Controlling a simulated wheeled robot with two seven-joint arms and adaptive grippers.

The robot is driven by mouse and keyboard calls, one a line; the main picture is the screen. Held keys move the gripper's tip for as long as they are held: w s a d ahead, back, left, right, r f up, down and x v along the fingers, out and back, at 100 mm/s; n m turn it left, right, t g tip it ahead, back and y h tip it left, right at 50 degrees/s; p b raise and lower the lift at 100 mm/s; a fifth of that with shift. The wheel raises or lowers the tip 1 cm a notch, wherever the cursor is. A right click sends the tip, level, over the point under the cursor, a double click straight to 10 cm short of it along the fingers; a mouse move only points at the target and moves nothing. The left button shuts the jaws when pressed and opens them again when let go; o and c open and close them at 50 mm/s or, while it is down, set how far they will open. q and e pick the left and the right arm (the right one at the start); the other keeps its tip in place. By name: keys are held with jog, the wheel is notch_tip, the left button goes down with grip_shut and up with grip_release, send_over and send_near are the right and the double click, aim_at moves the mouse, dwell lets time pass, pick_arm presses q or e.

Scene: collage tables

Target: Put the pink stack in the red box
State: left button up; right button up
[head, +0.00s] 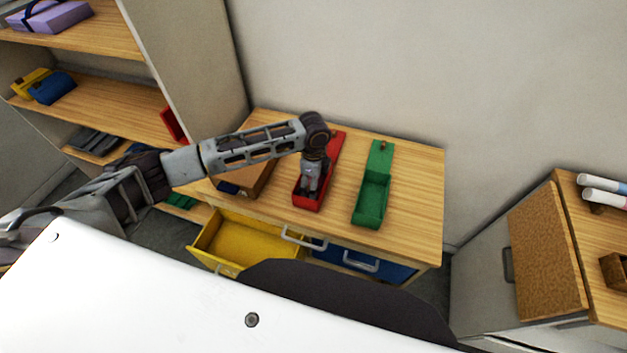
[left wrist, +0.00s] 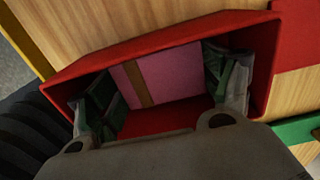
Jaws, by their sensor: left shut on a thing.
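The red box (head: 315,203) stands open on the wooden cabinet top, and its red lid lies behind it. My left gripper (head: 309,190) reaches down into the box from above. In the left wrist view, the pink stack (left wrist: 178,74) with a brown band is between the fingers, inside the walls of the red box (left wrist: 160,47). The left gripper (left wrist: 163,92) is shut on the stack. Some red floor shows beside the stack; I cannot tell whether the stack touches it. The head view hides the stack. My right gripper is not in view.
An open green box (head: 371,203) stands to the right of the red box, and a brown box (head: 254,177) to its left. A yellow drawer (head: 240,243) is pulled out below. Shelves (head: 95,36) stand at the left. The cabinet top's right side is clear.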

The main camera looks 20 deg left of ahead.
pick_arm(q)
jog(key=o, duration=1)
notch_tip(320, 180, up, 12)
dwell(0.6)
jog(key=shift+s+f, duration=0.1)
dwell(1.0)
